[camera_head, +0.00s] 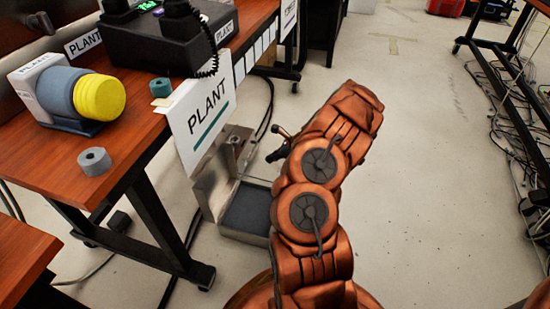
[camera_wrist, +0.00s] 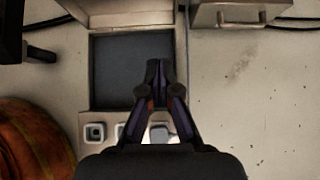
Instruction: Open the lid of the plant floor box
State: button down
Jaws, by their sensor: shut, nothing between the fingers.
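The plant floor box (camera_head: 243,237) is a low metal box on the floor beside the workbench, under the white PLANT sign (camera_head: 205,112). Its dark grey inside shows in both views. Its metal lid (camera_head: 212,182) stands raised and roughly upright along the bench side. In the wrist view the box's dark inside (camera_wrist: 115,70) fills the middle left, and the lid appears as a pale panel (camera_wrist: 122,10) at the top. My gripper (camera_wrist: 160,65) is shut and empty. It appears over the box's right edge there, apart from the lid. In the head view my arm partly hides the box.
Another small metal box with a handle (camera_wrist: 240,14) is just beyond it. The workbench (camera_head: 125,140) with its black legs is at left. Black cables run along the floor there. Open floor (camera_head: 430,200) lies right, with a cable tangle (camera_head: 500,130) farther off.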

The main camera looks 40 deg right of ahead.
jog(key=w+a+f+b, duration=0.2)
jog(key=w+a+b, duration=0.1)
jog(key=w, duration=0.3)
jog(key=shift+a+b, duration=0.4)
jog(key=shift+w+r+p, duration=0.1)
jog(key=shift+r+p, duration=0.05)
jog(key=shift+p, duration=0.15)
